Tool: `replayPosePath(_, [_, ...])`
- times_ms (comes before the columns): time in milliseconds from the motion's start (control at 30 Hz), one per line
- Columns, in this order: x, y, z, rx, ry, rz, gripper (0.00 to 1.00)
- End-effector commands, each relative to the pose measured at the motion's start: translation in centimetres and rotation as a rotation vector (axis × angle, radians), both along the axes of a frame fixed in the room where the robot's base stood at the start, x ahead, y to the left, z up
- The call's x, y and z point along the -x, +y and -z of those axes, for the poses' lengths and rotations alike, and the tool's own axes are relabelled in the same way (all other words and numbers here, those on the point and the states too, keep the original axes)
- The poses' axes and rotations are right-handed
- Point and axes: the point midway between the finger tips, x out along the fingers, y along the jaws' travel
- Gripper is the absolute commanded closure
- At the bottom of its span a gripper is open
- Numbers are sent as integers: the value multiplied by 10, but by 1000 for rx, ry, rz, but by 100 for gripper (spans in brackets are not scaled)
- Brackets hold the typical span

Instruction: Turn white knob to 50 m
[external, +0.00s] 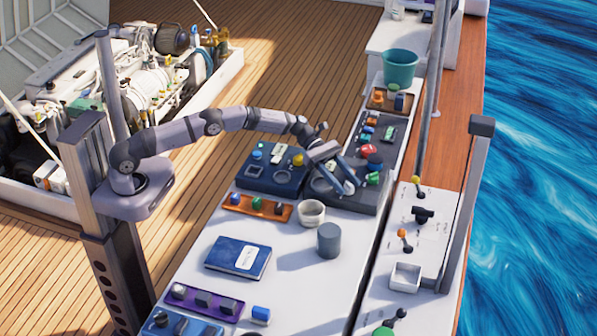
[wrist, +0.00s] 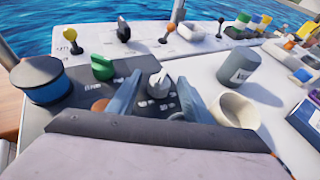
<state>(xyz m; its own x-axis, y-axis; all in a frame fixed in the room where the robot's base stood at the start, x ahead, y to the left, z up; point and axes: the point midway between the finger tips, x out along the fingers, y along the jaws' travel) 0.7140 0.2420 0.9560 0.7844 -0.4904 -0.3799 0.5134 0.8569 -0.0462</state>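The white knob (wrist: 158,84) is on a dark grey panel (wrist: 90,112) with small white markings that are too small to read. My gripper (wrist: 157,95) is open, with one blue-grey finger on each side of the knob in the wrist view. I cannot tell whether the fingers touch it. In the external view my gripper (external: 345,181) is low over the right part of the dark panel (external: 370,198), where the fingers largely hide the knob. A green knob (wrist: 103,68) is to the left of the white knob in the wrist view.
A white bowl (external: 312,212) and a grey cylinder (external: 329,240) stand close to the panel. A blue-sided cylinder (wrist: 40,82) is at the wrist view's left. Small levers (wrist: 124,34) stand beyond. A blue book (external: 238,258) lies on the white counter.

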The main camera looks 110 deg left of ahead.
Motion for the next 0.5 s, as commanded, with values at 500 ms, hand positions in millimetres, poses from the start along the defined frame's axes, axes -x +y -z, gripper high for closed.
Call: replayPosePath(500, [27, 18, -11, -2, 0, -3, 54])
